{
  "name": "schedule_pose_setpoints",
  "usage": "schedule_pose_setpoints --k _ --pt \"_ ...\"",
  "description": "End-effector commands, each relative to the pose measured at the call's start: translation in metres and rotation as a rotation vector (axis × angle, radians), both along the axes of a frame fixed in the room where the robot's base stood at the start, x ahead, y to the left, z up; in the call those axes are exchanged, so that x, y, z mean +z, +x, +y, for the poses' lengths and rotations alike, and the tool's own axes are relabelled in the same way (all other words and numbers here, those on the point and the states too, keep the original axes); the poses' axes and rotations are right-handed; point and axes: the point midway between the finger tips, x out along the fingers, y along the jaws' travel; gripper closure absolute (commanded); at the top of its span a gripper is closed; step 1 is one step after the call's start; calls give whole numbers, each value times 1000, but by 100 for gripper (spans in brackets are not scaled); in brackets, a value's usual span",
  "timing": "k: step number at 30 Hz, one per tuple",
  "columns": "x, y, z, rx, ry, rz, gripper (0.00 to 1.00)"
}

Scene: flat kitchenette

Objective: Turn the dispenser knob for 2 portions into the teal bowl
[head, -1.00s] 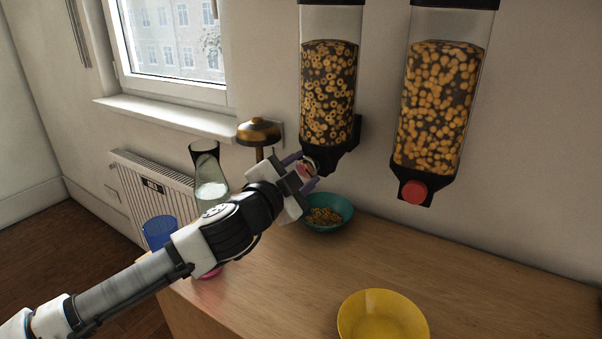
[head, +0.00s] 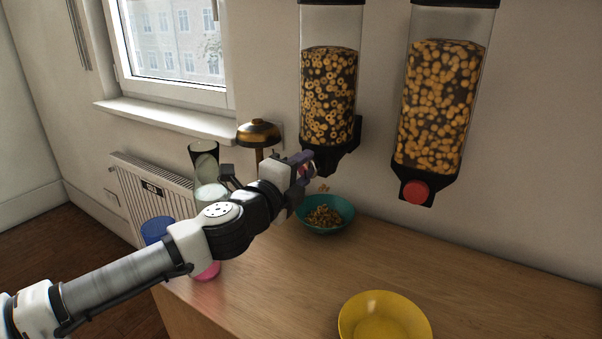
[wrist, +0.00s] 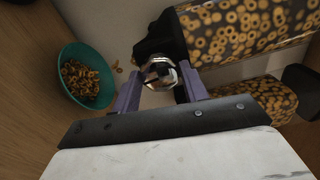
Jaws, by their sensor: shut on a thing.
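The left cereal dispenser (head: 329,90) holds ring-shaped cereal and hangs on the wall above the teal bowl (head: 345,222). My gripper (head: 305,165) is shut on the dispenser knob (wrist: 161,73), a shiny faceted knob at the dispenser's black base, best seen in the wrist view. Between the purple fingers the knob shows clearly there; in the head view my gripper mostly hides it. Cereal rings lie in the teal bowl, also in the wrist view (wrist: 107,88), and a few rings are in the air between the spout and the bowl.
A second dispenser (head: 440,100) with a red knob (head: 415,192) hangs to the right. A yellow bowl (head: 384,318) stands at the front of the counter. A brass lamp (head: 259,133), a tall glass (head: 204,160) and a blue cup (head: 157,229) are at the left. The counter's right side is clear.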

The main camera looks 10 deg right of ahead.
Motion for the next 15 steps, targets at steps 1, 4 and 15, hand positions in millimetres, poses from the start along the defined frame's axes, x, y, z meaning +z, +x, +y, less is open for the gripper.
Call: schedule_pose_setpoints --k 1,4,15 --pt "-1 0 0 -1 13 -12 79" --pt "-1 0 0 -1 34 -34 79" --pt "0 0 0 -1 57 -56 79"
